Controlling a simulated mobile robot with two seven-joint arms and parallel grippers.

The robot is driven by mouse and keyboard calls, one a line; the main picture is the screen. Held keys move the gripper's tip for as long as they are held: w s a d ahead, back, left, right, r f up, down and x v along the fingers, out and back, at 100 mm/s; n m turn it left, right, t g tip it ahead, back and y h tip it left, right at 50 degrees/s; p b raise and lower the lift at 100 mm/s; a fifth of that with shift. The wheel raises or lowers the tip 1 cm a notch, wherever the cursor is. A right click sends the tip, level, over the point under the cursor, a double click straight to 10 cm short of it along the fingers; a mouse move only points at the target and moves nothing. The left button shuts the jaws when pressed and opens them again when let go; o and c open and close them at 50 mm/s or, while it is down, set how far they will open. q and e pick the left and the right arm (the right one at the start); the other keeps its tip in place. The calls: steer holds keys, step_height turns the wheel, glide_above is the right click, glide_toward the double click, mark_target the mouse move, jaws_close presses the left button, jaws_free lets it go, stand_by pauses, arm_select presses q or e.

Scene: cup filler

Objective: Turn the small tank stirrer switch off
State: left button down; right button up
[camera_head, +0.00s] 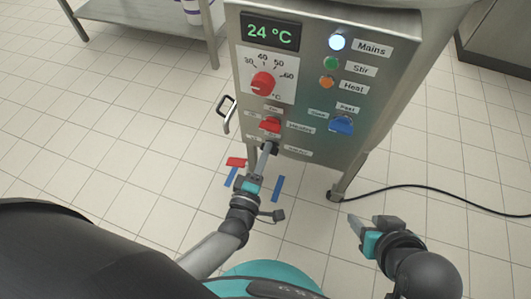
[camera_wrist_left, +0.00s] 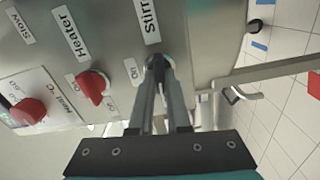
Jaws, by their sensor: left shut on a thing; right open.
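The small tank's steel control panel (camera_head: 300,95) faces me. The stirrer switch (camera_wrist_left: 156,62) is a dark knob beside the "Stirrer" label, low on the panel. My left gripper (camera_wrist_left: 160,72) is shut on the stirrer switch, its fingers on either side and hiding much of it. In the head view the left gripper (camera_head: 266,156) reaches up to the panel's lower edge, over the switch. The exact angle of the switch is hard to tell. The Stir lamp (camera_head: 331,63) is green. My right gripper (camera_head: 366,228) is open and empty, below and right of the panel.
The red heater switch (camera_wrist_left: 92,86) is close beside the stirrer switch. A red temperature dial (camera_head: 263,84) and a blue knob (camera_head: 341,125) are also on the panel. A handle (camera_head: 227,115) sticks out at left. A black cable (camera_head: 430,188) crosses the floor.

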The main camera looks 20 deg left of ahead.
arm_select(q)
steer(key=shift+f+n, duration=0.1)
steer(key=shift+n, duration=0.7)
arm_select(e)
steer(key=shift+w+a+t, duration=0.3)
steer(key=shift+a, duration=0.15)
arm_select(q)
steer(key=c, duration=0.9)
jaws_free()
steer(key=s+p, duration=0.1)
steer(key=s, duration=0.4)
steer(key=s+p, duration=0.1)
steer(key=s, duration=0.4)
steer(key=s+p, duration=0.1)
steer(key=s, duration=0.4)
steer(key=shift+s+a, duration=0.15)
steer(key=shift+a, duration=0.1)
arm_select(e)
steer(key=s+d+f+g+h, duration=0.1)
steer(key=s+d+f+g, duration=0.1)
steer(key=d+f+g, duration=0.1)
steer(key=shift+s+d, duration=0.15)
steer(key=shift+s, duration=0.25)
